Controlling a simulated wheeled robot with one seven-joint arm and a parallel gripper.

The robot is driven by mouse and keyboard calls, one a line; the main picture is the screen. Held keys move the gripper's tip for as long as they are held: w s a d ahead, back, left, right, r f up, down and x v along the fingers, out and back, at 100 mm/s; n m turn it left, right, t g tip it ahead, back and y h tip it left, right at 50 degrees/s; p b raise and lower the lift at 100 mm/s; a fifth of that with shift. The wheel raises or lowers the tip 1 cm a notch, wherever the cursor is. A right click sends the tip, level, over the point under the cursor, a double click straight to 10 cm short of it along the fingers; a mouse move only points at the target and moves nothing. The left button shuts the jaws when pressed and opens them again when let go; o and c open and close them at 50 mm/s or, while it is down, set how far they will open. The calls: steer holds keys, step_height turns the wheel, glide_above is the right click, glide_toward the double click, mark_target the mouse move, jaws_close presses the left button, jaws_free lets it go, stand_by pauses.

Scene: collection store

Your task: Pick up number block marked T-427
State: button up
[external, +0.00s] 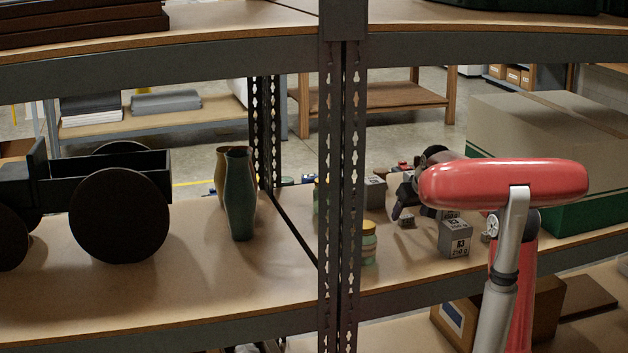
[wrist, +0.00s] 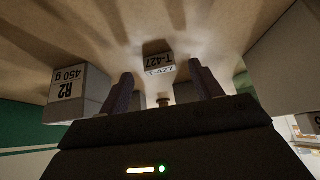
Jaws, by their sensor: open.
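The number block marked T-427 (wrist: 160,62) is a small grey block with a white label, in the upper middle of the wrist view, where its marking appears upside down. My gripper (wrist: 161,71) is open, with the block in line with the gap between its two dark fingers and apparently beyond the tips. In the external view my gripper (external: 404,200) hangs over the shelf, tilted down. A small grey block (external: 407,221) lies just below it; its marking is too small to read there. My red arm hides part of the area behind.
A labelled grey block (external: 456,239) stands right of my gripper. A green and grey box (external: 570,135) fills the right. Round stacked jars (external: 369,243) and a shelf post (external: 340,190) stand left.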

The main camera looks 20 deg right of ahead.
steer(key=shift+x, duration=1.05)
steer(key=c, duration=1.1)
steer(key=shift+r, duration=0.15)
